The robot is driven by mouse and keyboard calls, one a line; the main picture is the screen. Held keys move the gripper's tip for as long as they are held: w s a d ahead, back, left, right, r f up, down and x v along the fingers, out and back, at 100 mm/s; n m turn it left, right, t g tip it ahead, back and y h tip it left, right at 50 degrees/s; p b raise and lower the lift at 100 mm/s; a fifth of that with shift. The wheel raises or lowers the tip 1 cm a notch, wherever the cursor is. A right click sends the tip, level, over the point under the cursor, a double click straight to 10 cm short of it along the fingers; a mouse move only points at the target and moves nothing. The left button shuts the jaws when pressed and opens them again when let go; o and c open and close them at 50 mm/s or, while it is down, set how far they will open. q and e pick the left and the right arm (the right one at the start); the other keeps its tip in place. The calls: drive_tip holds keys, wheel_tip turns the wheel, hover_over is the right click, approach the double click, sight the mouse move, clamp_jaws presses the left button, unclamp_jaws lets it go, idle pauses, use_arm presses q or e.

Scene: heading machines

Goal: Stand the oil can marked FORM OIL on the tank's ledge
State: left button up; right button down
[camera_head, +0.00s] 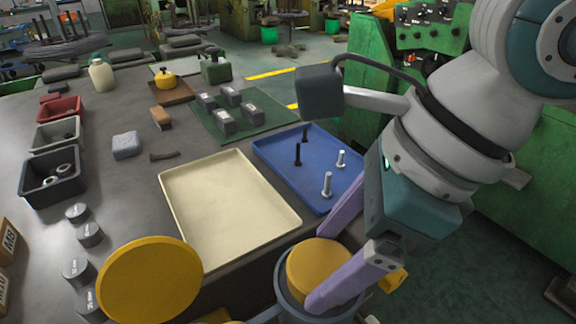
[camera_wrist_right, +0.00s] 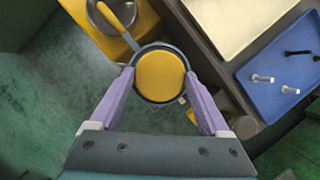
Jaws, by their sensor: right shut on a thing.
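My right gripper (camera_head: 338,262) has its two lilac fingers closed on opposite sides of a round yellow-topped thing (camera_head: 318,270), which I take to be the oil can. A grey-blue ring encircles its top; I cannot tell whether the ring belongs to it. In the right wrist view the yellow top (camera_wrist_right: 160,76) sits between the fingertips. No FORM OIL marking shows. A yellow body with a round grey part (camera_wrist_right: 112,15), perhaps the tank, stands beside it in that view. I cannot tell whether the can touches a ledge. My left gripper is not in view.
A large yellow disc (camera_head: 150,282) rises at the front left. Green machines stand at right.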

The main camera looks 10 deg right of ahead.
drive_tip(key=shift+f, duration=0.15)
unclamp_jaws()
